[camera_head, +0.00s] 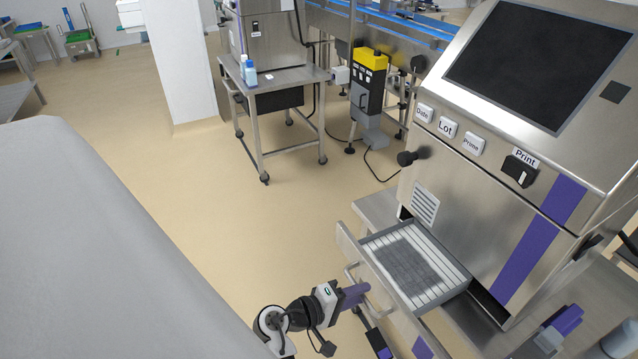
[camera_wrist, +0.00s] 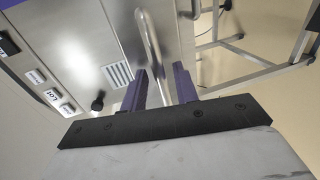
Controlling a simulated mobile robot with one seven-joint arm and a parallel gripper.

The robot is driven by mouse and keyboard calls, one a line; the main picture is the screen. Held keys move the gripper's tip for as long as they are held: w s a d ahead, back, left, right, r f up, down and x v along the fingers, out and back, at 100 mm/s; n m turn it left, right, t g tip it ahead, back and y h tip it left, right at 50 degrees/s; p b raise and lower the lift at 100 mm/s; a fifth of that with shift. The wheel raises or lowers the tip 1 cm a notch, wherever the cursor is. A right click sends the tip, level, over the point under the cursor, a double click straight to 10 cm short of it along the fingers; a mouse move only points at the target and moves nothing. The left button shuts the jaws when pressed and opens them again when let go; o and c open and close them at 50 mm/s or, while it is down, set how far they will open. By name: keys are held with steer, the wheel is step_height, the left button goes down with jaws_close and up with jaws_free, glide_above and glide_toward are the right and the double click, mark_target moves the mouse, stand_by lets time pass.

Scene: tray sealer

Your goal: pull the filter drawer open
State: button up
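The filter drawer (camera_head: 348,247) is pulled out of the front of the steel machine, and its inside shows a white ribbed filter with a grey, dirty middle. Its bar handle (camera_head: 352,271) is on the drawer front, partly hidden by my gripper in the head view. My gripper (camera_head: 371,316) is at the handle, with its purple fingers apart. In the wrist view the handle (camera_wrist: 149,40) runs down between the two fingers of my gripper (camera_wrist: 161,68), with a gap visible on each side. Contact between fingers and handle cannot be made out.
The machine carries a dark screen (camera_head: 540,62), labelled buttons (camera_head: 448,127) and a black knob (camera_head: 412,156) above the drawer. A steel table (camera_head: 278,84) with bottles stands farther back. A large grey surface (camera_head: 95,240) fills the left. The floor between is clear.

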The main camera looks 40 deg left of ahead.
steer(key=b+v, duration=0.1)
steer(key=v, duration=1.1)
steer(key=shift+s+b, duration=0.25)
steer(key=shift+b, duration=0.1)
